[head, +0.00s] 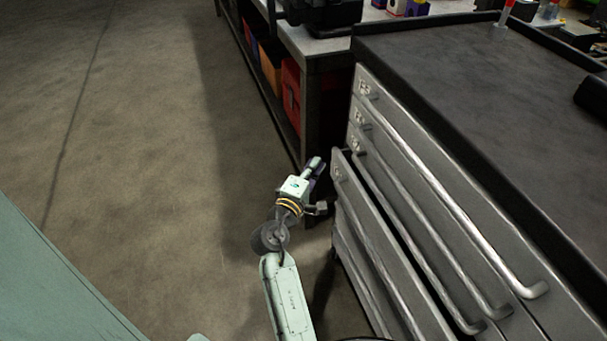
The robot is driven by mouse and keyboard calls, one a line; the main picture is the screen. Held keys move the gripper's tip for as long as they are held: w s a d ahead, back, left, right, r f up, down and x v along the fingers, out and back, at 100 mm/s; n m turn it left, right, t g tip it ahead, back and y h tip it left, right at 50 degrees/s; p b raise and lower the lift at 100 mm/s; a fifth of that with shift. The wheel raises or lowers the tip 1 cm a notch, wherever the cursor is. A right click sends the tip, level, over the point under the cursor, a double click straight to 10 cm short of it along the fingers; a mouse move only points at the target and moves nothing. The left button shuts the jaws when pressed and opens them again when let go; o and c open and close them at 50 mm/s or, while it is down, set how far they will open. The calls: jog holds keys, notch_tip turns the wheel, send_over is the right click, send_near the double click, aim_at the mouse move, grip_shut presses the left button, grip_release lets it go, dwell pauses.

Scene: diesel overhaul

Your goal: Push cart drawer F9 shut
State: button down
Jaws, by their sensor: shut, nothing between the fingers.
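The grey metal cart (395,85) fills the right side of the head view, with several drawers with long bar handles. One drawer (352,197), below the upper three, stands out from the cart front, with a dark gap behind its top edge. Its label is too small to read, so I cannot confirm it is F9. The drawers above it look flush. My gripper (315,168) is shut and empty, just left of the drawer's far end. I cannot tell whether it touches the drawer front.
A workbench (310,40) stands beyond the cart, with red (291,92) and orange bins on its lower shelf. The cart's dark top (450,70) carries a few items at its far and right edges. The concrete floor (150,130) to the left is clear.

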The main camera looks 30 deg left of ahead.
aim_at(340, 163)
jog(key=shift+w+d+p, duration=0.3)
jog(key=shift+w+d, duration=0.7)
jog(key=shift+w, duration=0.15)
jog(key=shift+w+d+p, duration=0.25)
jog(key=shift+w+d, duration=0.5)
jog(key=shift+w, duration=0.2)
jog(key=shift+w+d+p, duration=0.25)
jog(key=shift+w+d, duration=0.5)
jog(key=shift+w, duration=0.2)
